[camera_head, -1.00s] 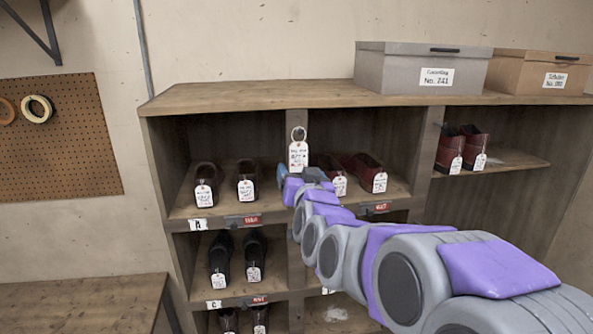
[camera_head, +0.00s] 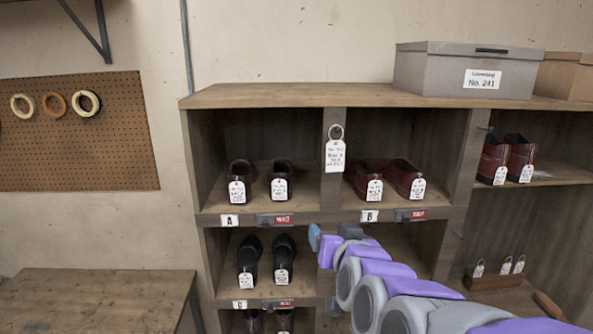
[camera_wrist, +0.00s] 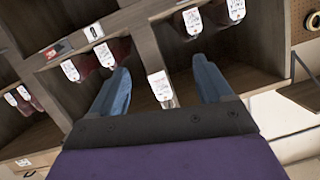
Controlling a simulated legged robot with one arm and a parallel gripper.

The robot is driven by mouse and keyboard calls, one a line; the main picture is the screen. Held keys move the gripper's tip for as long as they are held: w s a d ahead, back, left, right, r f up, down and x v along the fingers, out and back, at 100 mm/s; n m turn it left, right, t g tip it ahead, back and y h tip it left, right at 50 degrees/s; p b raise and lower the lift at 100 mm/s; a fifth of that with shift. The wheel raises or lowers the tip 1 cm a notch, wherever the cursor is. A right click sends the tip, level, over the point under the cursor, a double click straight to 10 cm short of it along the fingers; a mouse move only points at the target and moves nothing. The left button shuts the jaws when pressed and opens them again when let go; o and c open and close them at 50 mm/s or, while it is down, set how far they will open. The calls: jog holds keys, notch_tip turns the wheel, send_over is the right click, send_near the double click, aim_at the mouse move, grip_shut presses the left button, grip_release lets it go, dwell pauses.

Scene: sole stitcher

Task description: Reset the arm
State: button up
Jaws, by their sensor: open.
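My arm, grey and purple, reaches in from the lower right of the head view. My gripper (camera_head: 313,237) is in front of the shelf, below the tag that hangs on the middle post. In the wrist view my gripper (camera_wrist: 165,85) has its two blue fingers spread wide apart. Nothing is held between them. A white tag (camera_wrist: 160,87) shows between the fingers in the wrist view, apart from both. The lower middle compartment of the shelf is partly hidden by my arm in the head view.
The wooden shelf (camera_head: 300,96) holds tagged shoes, with dark red shoes (camera_head: 385,175) in compartment B. A hanging tag (camera_head: 335,155) is on the post. A grey box (camera_head: 465,72) stands on top.

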jog(key=s+f+n+g+b, duration=0.1)
jog(key=s+f+g+b, duration=0.35)
jog(key=s+f, duration=0.55)
jog(key=s+f+g+b, duration=0.4)
jog(key=s+f+g, duration=0.15)
jog(key=f, duration=0.85)
jog(key=s+d+f+g+b, duration=0.1)
jog(key=s+f+g, duration=0.1)
jog(key=s, duration=0.4)
jog(key=s+d+f+g+b, duration=0.1)
jog(key=s+f+g+b, duration=0.1)
jog(key=s+f, duration=0.3)
jog(key=s+d+f+g+h+b, duration=0.1)
jog(key=s+f+g+b, duration=0.1)
jog(key=s, duration=0.7)
jog(key=shift+d+f+g, duration=0.15)
jog(key=shift+f+g, duration=0.25)
jog(key=shift+f, duration=0.25)
jog(key=shift+w, duration=0.1)
